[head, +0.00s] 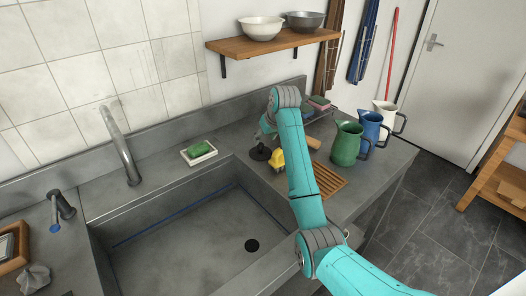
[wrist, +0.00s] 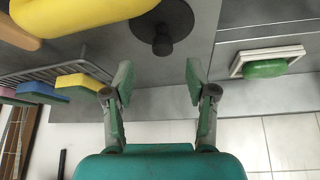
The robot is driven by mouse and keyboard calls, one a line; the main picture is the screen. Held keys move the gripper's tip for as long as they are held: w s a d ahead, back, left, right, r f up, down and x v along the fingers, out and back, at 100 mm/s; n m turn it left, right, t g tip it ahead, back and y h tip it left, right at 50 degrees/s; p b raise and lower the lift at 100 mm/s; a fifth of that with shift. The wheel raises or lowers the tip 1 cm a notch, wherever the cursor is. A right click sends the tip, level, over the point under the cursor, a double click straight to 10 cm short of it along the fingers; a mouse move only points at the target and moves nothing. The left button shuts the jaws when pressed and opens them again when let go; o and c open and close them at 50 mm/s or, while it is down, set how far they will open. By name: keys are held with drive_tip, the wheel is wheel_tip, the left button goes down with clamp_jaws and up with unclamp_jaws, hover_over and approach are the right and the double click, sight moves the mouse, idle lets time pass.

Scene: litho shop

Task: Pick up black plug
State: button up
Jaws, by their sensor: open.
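The black plug (head: 260,154) is a round dark disc with a knob on top. It lies on the grey counter just beyond the sink's right back corner. In the wrist view the plug (wrist: 162,22) is at the top, its knob pointing towards the picture's bottom. My gripper (wrist: 159,80) is open and empty, its two fingers spread wide. The plug lies ahead of the gap between the fingertips, apart from them. In the head view my gripper (head: 267,130) is just above and behind the plug, partly hidden by my wrist.
A yellow object (head: 277,159) stands close beside the plug. A soap dish with green soap (head: 199,150) lies to the left. A wire rack with sponges (wrist: 40,80) is near my gripper. Green, blue and white jugs (head: 347,143) stand right. The sink (head: 190,235) is empty.

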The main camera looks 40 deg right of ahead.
sight(261, 144)
drive_tip(key=shift+x, duration=3.45)
drive_tip(key=shift+a, duration=0.2)
clamp_jaws()
